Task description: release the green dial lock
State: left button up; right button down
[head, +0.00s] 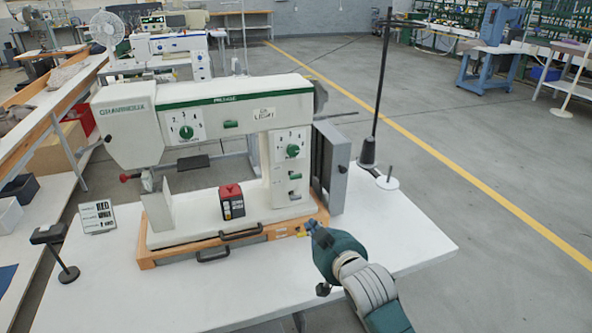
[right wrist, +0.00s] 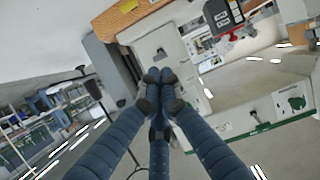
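A white sewing-type machine (head: 215,110) with green trim stands on a white table. It has one green dial (head: 186,131) on its head at the left and another green dial (head: 292,151) on its right column. Small green parts (head: 295,176) sit below the column dial; I cannot tell which part is the lock. My right gripper (head: 308,228) is low in front of the machine's right base corner, apart from the dials. In the right wrist view its three blue fingers (right wrist: 160,78) meet at the tips, with nothing visible between them. They hide part of the column. My left gripper is out of view.
A red and black box (head: 231,202) stands on the machine's base. A grey open cabinet (head: 330,168) adjoins the column, with a black pole (head: 380,85) behind. A small sign (head: 98,217) and black stand (head: 58,250) are at left. The table's right front (head: 415,235) is clear.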

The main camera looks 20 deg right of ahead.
aim_at(294, 175)
jog(key=w+r+t, duration=0.2)
jog(key=w+r, duration=0.3)
jog(key=r, duration=0.3)
jog(key=shift+w+d+r+t, duration=0.15)
jog(key=shift+w+d+t, duration=0.15)
jog(key=shift+d+t, duration=0.1)
jog(key=w, duration=0.3)
jog(key=w+p, duration=0.1)
jog(key=w, duration=0.2)
jog(key=w+f, duration=0.1)
jog(key=w, duration=0.3)
jog(key=shift+a+p, duration=0.25)
jog(key=shift+p, duration=0.1)
jog(key=shift+f, duration=0.1)
